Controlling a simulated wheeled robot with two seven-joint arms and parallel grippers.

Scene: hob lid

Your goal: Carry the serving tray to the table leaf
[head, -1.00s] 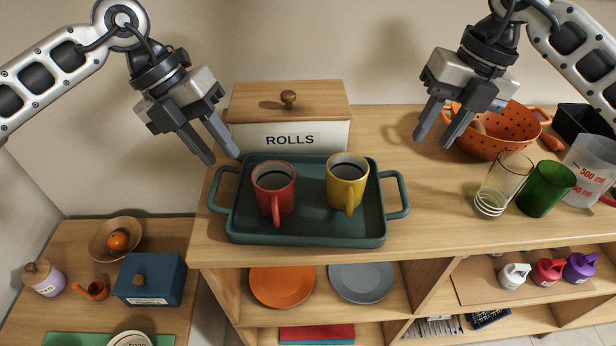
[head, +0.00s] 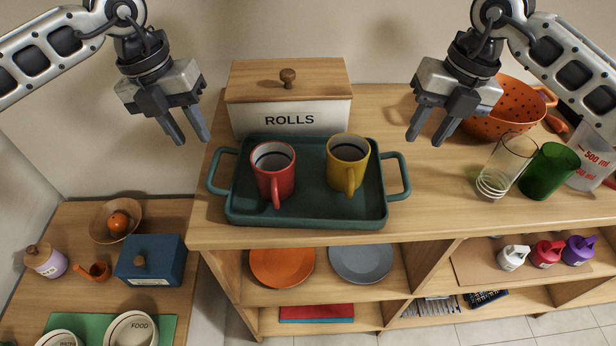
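The dark green serving tray (head: 310,215) sits on the wooden counter with a loop handle at its left and right ends. A red mug (head: 273,172) and a yellow mug (head: 347,163), both with dark contents, stand upright on it. My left gripper (head: 191,139) is open and empty, above and left of the tray's left handle. My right gripper (head: 423,141) is open and empty, above and right of the tray's right handle. Neither touches the tray. I cannot tell which surface is the table leaf.
The ROLLS box (head: 290,117) stands right behind the tray. An orange colander (head: 498,112), a clear glass (head: 506,166) and a green glass (head: 547,171) stand to the right. A lower surface at left holds a fruit bowl (head: 106,232), a blue box (head: 150,259) and FOOD bowl (head: 131,330).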

